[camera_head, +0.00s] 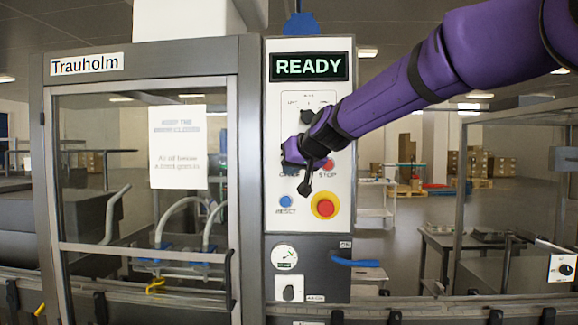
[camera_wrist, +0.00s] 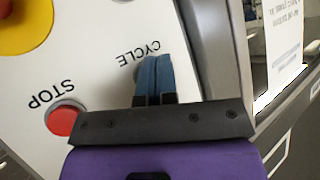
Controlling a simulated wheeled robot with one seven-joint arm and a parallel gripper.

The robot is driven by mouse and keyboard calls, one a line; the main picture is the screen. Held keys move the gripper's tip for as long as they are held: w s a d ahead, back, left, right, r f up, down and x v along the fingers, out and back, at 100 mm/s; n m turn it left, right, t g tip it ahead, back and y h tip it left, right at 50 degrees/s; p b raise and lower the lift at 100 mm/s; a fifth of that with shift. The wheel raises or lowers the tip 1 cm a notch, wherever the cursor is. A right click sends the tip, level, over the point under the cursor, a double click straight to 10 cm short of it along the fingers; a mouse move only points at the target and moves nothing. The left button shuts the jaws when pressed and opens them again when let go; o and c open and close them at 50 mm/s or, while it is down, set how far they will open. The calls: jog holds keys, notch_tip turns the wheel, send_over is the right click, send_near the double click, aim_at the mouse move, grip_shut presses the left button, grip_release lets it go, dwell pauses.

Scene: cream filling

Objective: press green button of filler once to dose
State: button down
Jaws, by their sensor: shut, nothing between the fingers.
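The filler's white control panel (camera_head: 341,235) stands upright under a lit display (camera_head: 309,66) reading READY. My gripper (camera_head: 290,155) is in front of the panel at the CYCLE label. In the wrist view its two blue fingers (camera_wrist: 153,80) are together and empty, with the tips beside the CYCLE lettering (camera_wrist: 140,53). The button at that label is hidden behind the fingers; only a greyish edge shows left of them, and no green is visible. I cannot tell whether the tips touch it. The red STOP button (camera_wrist: 62,120) is to the left in the wrist view.
A red emergency knob on yellow (camera_head: 325,206) and a blue RESET button (camera_head: 285,201) sit below the gripper. A dark selector (camera_head: 307,115) is above. A glazed Trauholm door (camera_head: 145,150) is left, a blue lever (camera_head: 355,262) lower right. A conveyor rail runs along the front.

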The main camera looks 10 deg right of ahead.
jog(key=shift+w+d, duration=0.1)
jog(key=shift+w, duration=0.15)
jog(key=shift+s, duration=0.15)
dwell(0.5)
jog(key=shift+s+a, duration=0.3)
jog(key=shift+s, duration=0.4)
jog(key=s, duration=0.1)
jog(key=s+a, duration=0.1)
jog(key=s, duration=0.2)
jog(key=shift+s+a, duration=0.3)
jog(key=shift+s, duration=0.1)
dwell(0.5)
jog(key=s+d+f+g+h, duration=0.1)
jog(key=s+d+f, duration=0.4)
jog(key=s, duration=0.6)
jog(key=s+d+f+g+h, duration=0.1)
jog(key=s+d+f+g, duration=0.2)
jog(key=s, duration=0.8)
jog(key=s+d+f+m+g+h, duration=0.1)
jog(key=s+d+f, duration=0.5)
jog(key=s, duration=0.6)
jog(key=shift+d+f+g+h, duration=0.35)
jog(key=shift+f+g+h, duration=0.15)
jog(key=shift+f+g, duration=0.35)
